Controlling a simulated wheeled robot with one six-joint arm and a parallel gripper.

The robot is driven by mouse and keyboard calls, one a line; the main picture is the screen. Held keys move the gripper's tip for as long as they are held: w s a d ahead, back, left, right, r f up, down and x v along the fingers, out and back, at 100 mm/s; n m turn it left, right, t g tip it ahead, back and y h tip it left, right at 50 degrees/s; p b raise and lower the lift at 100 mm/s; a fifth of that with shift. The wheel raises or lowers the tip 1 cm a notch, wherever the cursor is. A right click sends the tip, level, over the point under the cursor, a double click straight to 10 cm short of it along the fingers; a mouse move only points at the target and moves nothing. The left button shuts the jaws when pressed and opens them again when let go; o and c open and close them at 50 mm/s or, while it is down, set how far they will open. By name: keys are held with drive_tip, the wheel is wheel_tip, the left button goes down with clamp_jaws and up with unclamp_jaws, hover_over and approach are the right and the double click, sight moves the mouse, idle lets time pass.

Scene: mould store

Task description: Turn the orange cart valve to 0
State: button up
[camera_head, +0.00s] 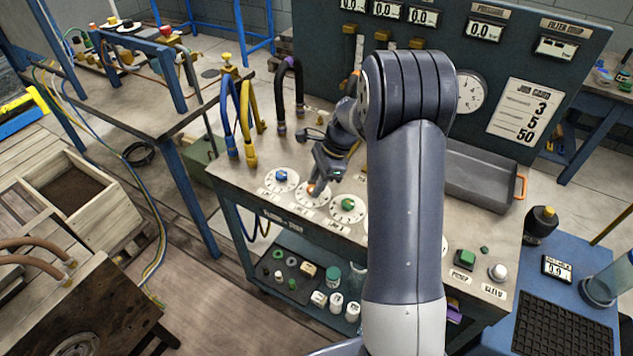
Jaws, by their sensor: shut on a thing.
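The orange cart valve (316,187) sits on a white round dial (306,201) on the cart's top (232,170). My gripper (317,186) points down on it from behind and is shut on it. The fingers cover much of the valve, so its pointer and the number it stands at cannot be read. A blue valve (281,175) on its own dial is just left of it. A green valve (348,204) on its dial is just right of it.
Blue, yellow and black hoses (240,120) stand at the cart's back left. A panel with gauges (535,60) rises behind. A grey tray (478,178) and a green button (465,257) are to the right. My arm hides the cart's middle.

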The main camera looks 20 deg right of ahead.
drive_tip(key=c, duration=0.3)
drive_tip(key=shift+n, duration=0.3)
drive_tip(key=n+p, duration=0.1)
drive_tip(key=n+g, duration=0.1)
drive_tip(key=n, duration=0.1)
drive_tip(key=shift+w+r+g+p, duration=0.1)
drive_tip(key=shift+w+g+p, duration=0.1)
drive_tip(key=shift+g+p, duration=0.15)
drive_tip(key=n, duration=0.2)
drive_tip(key=n+g+h+p, duration=0.1)
drive_tip(key=n, duration=0.2)
drive_tip(key=shift+w+a+g, duration=0.15)
drive_tip(key=shift+g, duration=0.1)
drive_tip(key=n+g+h, duration=0.1)
drive_tip(key=n, duration=0.3)
drive_tip(key=shift+w+a+n, duration=0.1)
drive_tip(key=shift+n, duration=0.2)
drive_tip(key=n+h, duration=0.2)
drive_tip(key=n, duration=0.2)
drive_tip(key=shift+a+n+p, duration=0.15)
drive_tip(key=shift+n+p, duration=0.15)
